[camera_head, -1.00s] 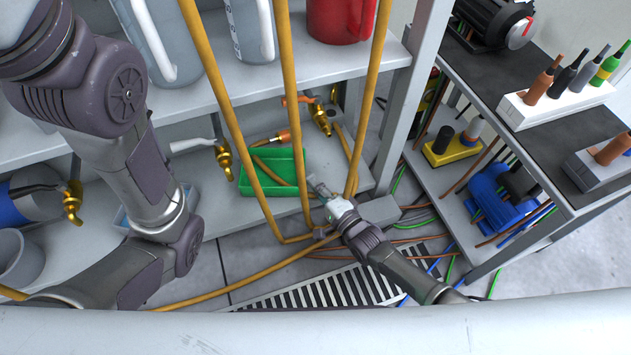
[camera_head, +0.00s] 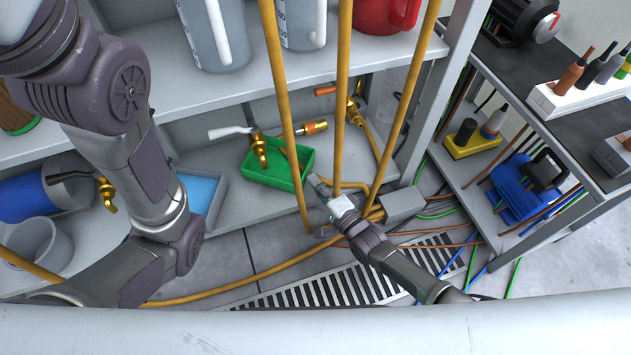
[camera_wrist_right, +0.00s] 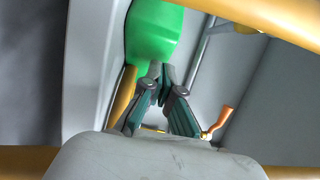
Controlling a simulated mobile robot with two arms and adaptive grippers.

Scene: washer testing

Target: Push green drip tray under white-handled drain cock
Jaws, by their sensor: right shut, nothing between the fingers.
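The green drip tray (camera_head: 296,182) sits on the lower shelf. The drain cock with the white handle (camera_head: 230,132) has a brass body (camera_head: 259,148), whose lower end overlaps the left part of the tray in the head view. My right gripper (camera_head: 316,183) is shut and empty at the tray's right end, close to it or touching; I cannot tell which. In the right wrist view the shut fingers (camera_wrist_right: 163,74) point at the green tray (camera_wrist_right: 153,30). My left arm crosses the left side, but its gripper is out of view.
Yellow pipes (camera_head: 343,100) stand in front of the shelf near my right gripper. A cock with a copper handle (camera_head: 352,108) is to the right of the tray. A blue tray (camera_head: 203,196) lies to the left. A grey block (camera_head: 403,204) lies right of my gripper.

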